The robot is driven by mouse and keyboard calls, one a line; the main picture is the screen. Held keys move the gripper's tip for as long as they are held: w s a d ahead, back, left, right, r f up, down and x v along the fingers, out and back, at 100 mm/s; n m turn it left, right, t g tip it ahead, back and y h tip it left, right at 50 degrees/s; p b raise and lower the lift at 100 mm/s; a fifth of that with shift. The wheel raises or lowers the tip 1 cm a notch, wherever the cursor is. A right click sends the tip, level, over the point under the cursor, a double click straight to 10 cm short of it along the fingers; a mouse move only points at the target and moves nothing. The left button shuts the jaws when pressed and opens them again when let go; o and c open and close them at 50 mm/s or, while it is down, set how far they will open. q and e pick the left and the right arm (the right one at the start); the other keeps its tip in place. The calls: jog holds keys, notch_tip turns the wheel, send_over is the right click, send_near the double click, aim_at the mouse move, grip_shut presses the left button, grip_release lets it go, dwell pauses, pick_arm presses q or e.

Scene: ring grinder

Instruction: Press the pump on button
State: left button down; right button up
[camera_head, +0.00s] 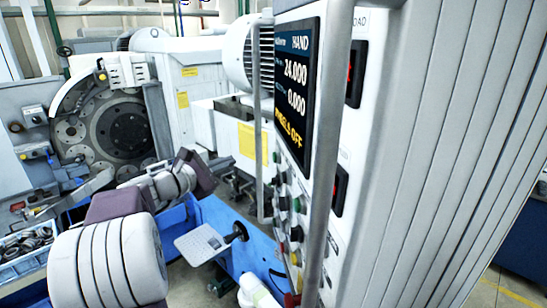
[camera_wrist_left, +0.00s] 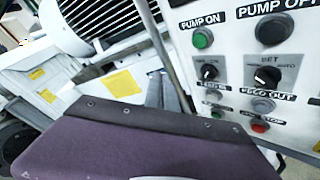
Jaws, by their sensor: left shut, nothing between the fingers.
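The green pump on button (camera_wrist_left: 203,38) sits under its PUMP ON label on the white control panel in the left wrist view. In the head view the panel is seen nearly edge-on, and I cannot tell which knob is that button. My left gripper (camera_head: 222,164) is left of the panel in the head view, apart from it. Its narrow grey fingers (camera_wrist_left: 164,90) are shut and empty in the left wrist view, below and left of the green button. The purple gripper body fills the bottom of that view. My right gripper is not in view.
A dark PUMP OFF button (camera_wrist_left: 271,31) is right of the green one; selector knobs and a red button (camera_wrist_left: 260,127) are below. A grey handrail (camera_head: 328,150) runs along the panel. The grinder's round chuck (camera_head: 123,130) is at left, a parts crate (camera_head: 25,245) lower left.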

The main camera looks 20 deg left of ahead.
aim_at(275, 157)
pick_arm(q)
jog(key=w+d, duration=0.5)
jog(key=d, duration=0.2)
jog(key=shift+b, duration=0.3)
jog(key=shift+d+f, duration=0.1)
jog(key=shift+d, duration=0.05)
dwell(1.7)
jog(key=shift+w+d+b, duration=0.25)
jog(key=shift+b, duration=0.1)
